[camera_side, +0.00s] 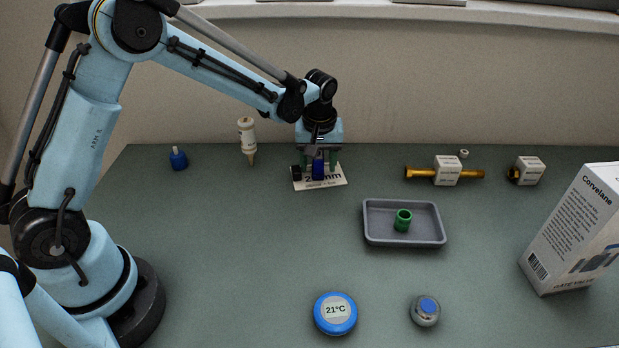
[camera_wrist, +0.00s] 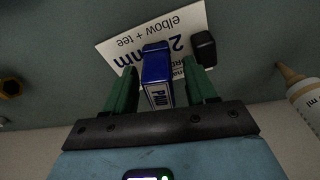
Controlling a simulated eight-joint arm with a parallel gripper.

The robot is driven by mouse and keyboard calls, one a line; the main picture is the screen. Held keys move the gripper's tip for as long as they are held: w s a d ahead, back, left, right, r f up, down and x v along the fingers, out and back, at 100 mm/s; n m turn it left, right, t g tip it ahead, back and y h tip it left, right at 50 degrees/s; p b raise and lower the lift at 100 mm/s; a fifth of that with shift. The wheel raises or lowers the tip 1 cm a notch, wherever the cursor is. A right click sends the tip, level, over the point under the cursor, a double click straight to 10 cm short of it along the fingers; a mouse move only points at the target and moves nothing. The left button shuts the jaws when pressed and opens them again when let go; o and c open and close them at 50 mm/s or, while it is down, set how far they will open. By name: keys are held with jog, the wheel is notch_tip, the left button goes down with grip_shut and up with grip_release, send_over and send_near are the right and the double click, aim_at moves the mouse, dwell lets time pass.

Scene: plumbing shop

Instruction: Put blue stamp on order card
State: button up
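The white order card (camera_side: 333,177) lies on the bench under my gripper; its print reads partly "elbow + tee" in the wrist view (camera_wrist: 118,52). The blue stamp (camera_side: 318,170), marked "PAID" in the wrist view (camera_wrist: 157,80), is upright over the card. Whether its foot touches the card is hard to tell. My gripper (camera_side: 319,161) is low over the card, its green fingers on either side of the stamp. In the wrist view my gripper (camera_wrist: 160,80) shows a gap between stamp and right finger, so it looks open around the stamp.
A small black block (camera_wrist: 203,48) is at the card's edge. A grey tray (camera_side: 376,237) holds a green fitting (camera_side: 403,220). Brass fittings (camera_side: 447,172) lie right.

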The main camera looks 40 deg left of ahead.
aim_at(319, 158)
jog(key=shift+r, duration=0.1)
jog(key=r, duration=0.3)
jog(key=d+r, duration=0.1)
jog(key=r, duration=0.3)
jog(key=s+r, duration=0.1)
jog(key=r, duration=0.3)
jog(key=shift+s+d+r, duration=0.1)
jog(key=shift+d+r, duration=0.05)
jog(key=shift+r, duration=0.05)
jog(key=s+m+t+h, duration=0.1)
jog(key=s+m+t, duration=0.5)
jog(key=s, duration=1.1)
jog(key=r+m, duration=0.1)
jog(key=m, duration=0.2)
jog(key=shift+s+a, duration=0.2)
